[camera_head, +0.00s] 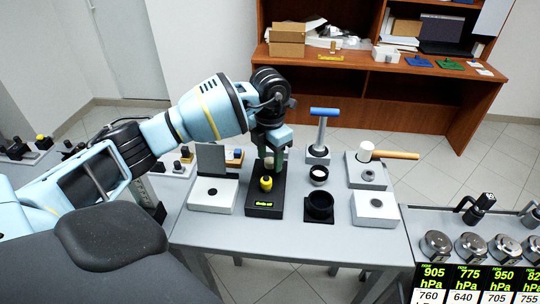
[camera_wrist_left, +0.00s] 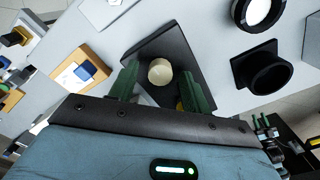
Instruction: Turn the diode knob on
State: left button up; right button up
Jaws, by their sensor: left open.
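The black diode box (camera_head: 264,203) stands on the grey table, with a small lit yellow-green label on its front whose text is too small to read surely. It carries a yellow and black knob (camera_head: 266,183) near the front and a pale cream round knob (camera_wrist_left: 160,71) farther back. My left gripper (camera_head: 270,160) is over the back of the box, pointing down. In the left wrist view its green fingers (camera_wrist_left: 160,74) are open, one on each side of the cream knob, with visible gaps. The right finger partly hides the yellow knob.
A white box with an upright dark panel (camera_head: 213,193) stands left of the diode box. A black round holder (camera_head: 319,206) and a blue-handled tool (camera_head: 324,112) are to the right. A mallet (camera_head: 390,154) lies on a white block farther right.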

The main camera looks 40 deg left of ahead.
pick_arm(q)
jog(key=c, duration=0.8)
jog(key=shift+c, duration=1)
pick_arm(e)
jog(key=shift+s, duration=0.45)
